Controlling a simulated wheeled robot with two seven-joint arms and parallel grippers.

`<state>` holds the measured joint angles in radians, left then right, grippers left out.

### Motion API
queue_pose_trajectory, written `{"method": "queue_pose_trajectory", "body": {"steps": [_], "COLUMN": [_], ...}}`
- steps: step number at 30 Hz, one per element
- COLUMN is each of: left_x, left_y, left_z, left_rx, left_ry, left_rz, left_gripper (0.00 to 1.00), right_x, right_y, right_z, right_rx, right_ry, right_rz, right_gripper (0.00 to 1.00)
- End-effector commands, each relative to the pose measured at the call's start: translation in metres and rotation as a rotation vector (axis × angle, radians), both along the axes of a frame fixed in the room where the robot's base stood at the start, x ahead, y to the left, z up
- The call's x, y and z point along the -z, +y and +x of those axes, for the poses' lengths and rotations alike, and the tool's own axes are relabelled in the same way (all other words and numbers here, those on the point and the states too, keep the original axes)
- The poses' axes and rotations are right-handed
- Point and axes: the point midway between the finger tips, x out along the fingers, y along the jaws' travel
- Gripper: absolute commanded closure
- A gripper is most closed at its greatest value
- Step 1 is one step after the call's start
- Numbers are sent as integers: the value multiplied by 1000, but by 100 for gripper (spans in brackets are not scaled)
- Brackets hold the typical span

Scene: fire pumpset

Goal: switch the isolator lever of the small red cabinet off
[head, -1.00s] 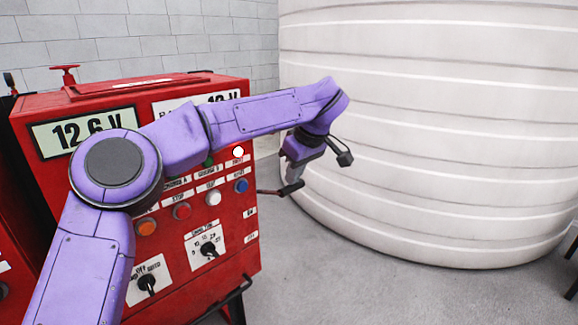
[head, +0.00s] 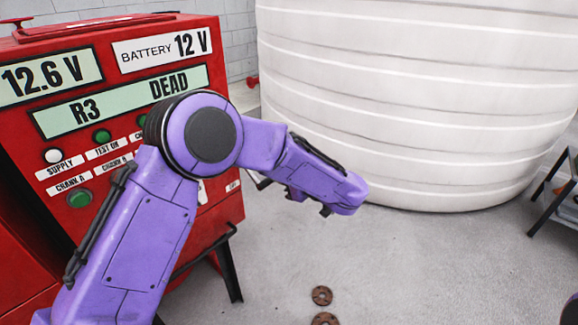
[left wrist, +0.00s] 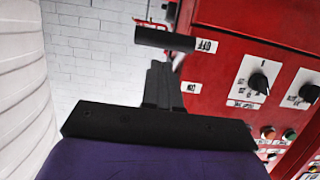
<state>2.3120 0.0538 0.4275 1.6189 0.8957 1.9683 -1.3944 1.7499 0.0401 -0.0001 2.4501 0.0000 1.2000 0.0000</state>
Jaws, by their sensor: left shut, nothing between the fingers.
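The small red cabinet (head: 205,235) stands at the left in the head view, with its front partly hidden by my left arm. It also shows at the right in the left wrist view (left wrist: 215,75). My left gripper (left wrist: 158,66) shows shut and empty in the left wrist view, pointing past the cabinet's side. A dark cylindrical bar (left wrist: 165,38), which looks like the isolator lever's grip, lies across just beyond the fingertips. I cannot tell whether they touch. My right gripper is out of view.
A large white ribbed tank (head: 410,100) stands behind and to the right. Rusty discs (head: 322,295) lie on the grey floor. A dark stand (head: 553,205) is at the right edge. A rotary switch (left wrist: 259,83) is on the cabinet front.

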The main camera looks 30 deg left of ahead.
Motion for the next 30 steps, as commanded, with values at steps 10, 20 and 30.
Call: {"method": "queue_pose_trajectory", "body": {"steps": [10,20,30], "left_x": [23,26,21], "left_y": [8,10,9], "left_z": [2,2,1], "left_rx": [0,-3,-4], "left_ry": [-33,-37,-36], "left_rz": [126,147,146], "left_gripper": [100,100,100], "right_x": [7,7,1], "right_y": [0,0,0], "right_z": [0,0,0], "right_rx": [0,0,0], "right_ry": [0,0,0], "right_rz": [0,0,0], "right_gripper": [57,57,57]}}
